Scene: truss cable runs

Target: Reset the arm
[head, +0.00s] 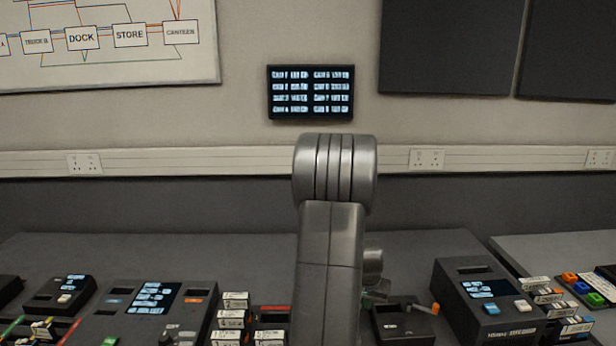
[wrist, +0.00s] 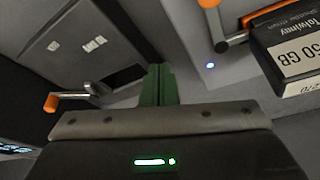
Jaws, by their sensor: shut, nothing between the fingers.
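My arm rises up the middle of the head view and hides what lies behind it. My gripper (wrist: 158,84) shows in the wrist view as two green fingers pressed together, shut and empty. In the head view the gripper is mostly hidden behind my arm. In the wrist view the fingers are beside a dark grey unit with a slot (wrist: 112,82) and an orange-tipped lever (wrist: 52,103). I cannot tell whether they touch it. A cartridge with a white label (wrist: 300,62) is at the right, near another orange-tipped lever (wrist: 208,4).
In the head view, a small dark unit with an orange-tipped lever (head: 402,325) stands just right of my arm. A larger unit with a screen (head: 482,300) is further right. Stacked labelled cartridges (head: 234,318) stand left of my arm. A wall display (head: 311,92) hangs behind.

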